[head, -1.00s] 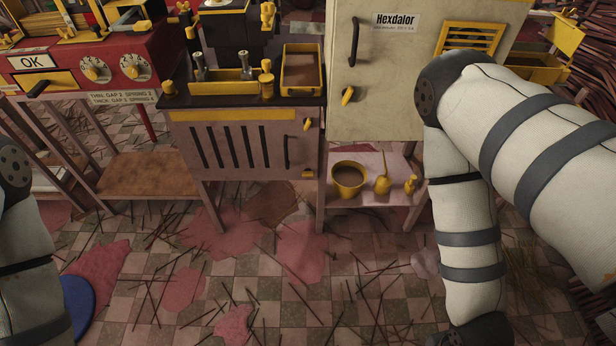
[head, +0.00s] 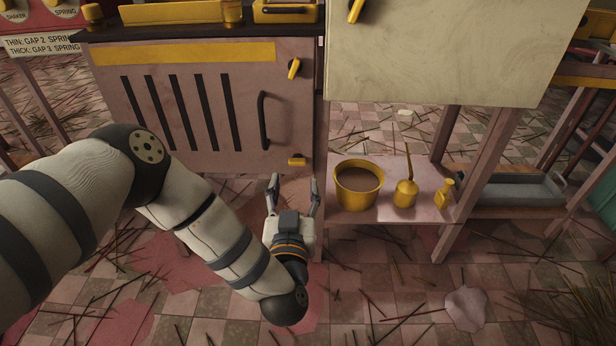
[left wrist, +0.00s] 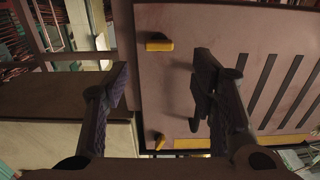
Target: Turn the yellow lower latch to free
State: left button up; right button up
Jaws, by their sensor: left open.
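The yellow lower latch (head: 297,161) lies horizontal near the bottom right corner of the pinkish cabinet door (head: 225,125). It also shows in the left wrist view (left wrist: 158,45), where the door appears upside down. The yellow upper latch (head: 294,68) is tilted, near the door's top right; it shows too in the left wrist view (left wrist: 159,141). My left gripper (head: 293,185) is open and empty, pointing up just below the lower latch. In the left wrist view its fingers (left wrist: 161,75) are spread apart with nothing between them. My right gripper is out of view.
A dark handle (head: 263,120) stands out from the door between the latches. A low shelf (head: 340,210) to the right holds a yellow pot (head: 358,185), an oil can (head: 405,190) and a small yellow bottle (head: 445,193). Sticks litter the tiled floor.

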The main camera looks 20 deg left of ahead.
aim_at(297, 164)
pick_arm(q)
jog(key=x, duration=0.2)
jog(key=b+x, duration=0.2)
jog(key=x, duration=0.1)
jog(key=shift+w+a+f, duration=0.1)
jog(key=shift+w+f, duration=0.2)
jog(key=shift+w+a+r, duration=0.1)
jog(key=shift+w+r, duration=0.1)
jog(key=shift+w, duration=0.35)
jog(key=c, duration=1.1)
